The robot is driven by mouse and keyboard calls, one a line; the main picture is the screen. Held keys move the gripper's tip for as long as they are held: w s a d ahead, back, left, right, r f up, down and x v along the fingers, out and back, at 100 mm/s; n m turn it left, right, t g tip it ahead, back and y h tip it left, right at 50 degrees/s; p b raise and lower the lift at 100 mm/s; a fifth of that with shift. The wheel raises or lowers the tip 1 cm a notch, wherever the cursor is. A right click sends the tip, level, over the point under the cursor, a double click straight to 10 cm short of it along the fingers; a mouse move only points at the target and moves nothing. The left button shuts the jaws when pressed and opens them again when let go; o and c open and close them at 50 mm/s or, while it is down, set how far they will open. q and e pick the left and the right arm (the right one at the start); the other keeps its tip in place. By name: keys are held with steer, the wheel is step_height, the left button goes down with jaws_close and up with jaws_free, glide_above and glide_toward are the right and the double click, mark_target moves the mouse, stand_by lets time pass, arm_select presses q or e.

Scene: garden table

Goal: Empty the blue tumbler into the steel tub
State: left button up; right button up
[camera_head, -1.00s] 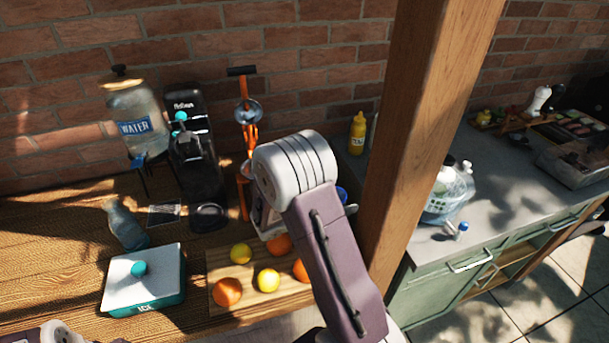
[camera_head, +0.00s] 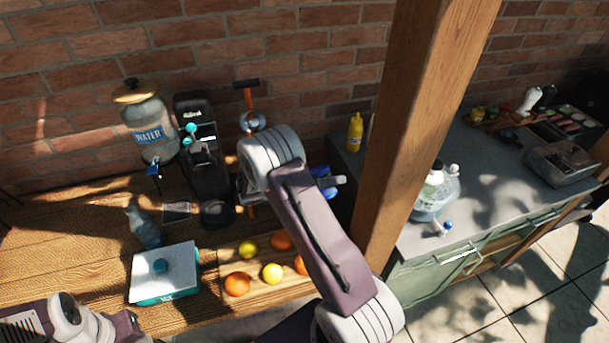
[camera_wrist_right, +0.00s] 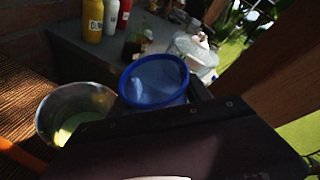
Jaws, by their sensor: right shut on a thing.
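The blue tumbler (camera_wrist_right: 155,82) is in the middle of the right wrist view, its round rim and open mouth showing. My right gripper (camera_wrist_right: 162,98) is shut on it; its dark body hides the lower part. In the head view a bit of the tumbler (camera_head: 324,174) shows past my right arm, by a gripper finger (camera_head: 338,181). The steel tub (camera_wrist_right: 45,120) is left of the tumbler in the wrist view, apart in the picture, with something yellow-green inside. I cannot make the tub out in the head view. My left arm shows at lower left, its gripper out of frame.
A wooden post (camera_head: 405,130) stands right of the tumbler. A board (camera_head: 235,262) with oranges and lemons, an ice box (camera_head: 178,262), a black machine (camera_head: 200,165) and a water jar (camera_head: 150,125) are left. A yellow bottle (camera_head: 355,132) stands behind on the grey counter.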

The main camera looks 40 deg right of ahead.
steer(key=shift+w+r+n+g+h, duration=0.3)
steer(key=shift+r+n, duration=0.2)
steer(key=shift+n, duration=0.2)
steer(key=shift+f, duration=0.35)
steer(key=shift+f+n+g+b, duration=0.2)
steer(key=shift+n+g+b, duration=0.3)
steer(key=shift+n+b, duration=0.1)
steer(key=shift+r, duration=0.3)
steer(key=shift+r+n+h, duration=0.25)
steer(key=shift+n+h, duration=0.05)
steer(key=shift+n, duration=0.3)
steer(key=shift+w+r+n+g+h+p, duration=0.1)
steer(key=shift+r+n+g+h+p, duration=0.2)
steer(key=shift+p, duration=0.4)
steer(key=shift+r+n+g+p, duration=0.1)
steer(key=shift+r+n+p, duration=0.15)
steer(key=shift+n+p, duration=0.35)
steer(key=shift+w+r+n, duration=0.2)
steer(key=shift+w+n, duration=0.3)
steer(key=shift+w, duration=0.2)
steer(key=shift+s+r+n+h+p, duration=0.15)
steer(key=shift+n+h+p, duration=0.15)
steer(key=shift+p, duration=0.1)
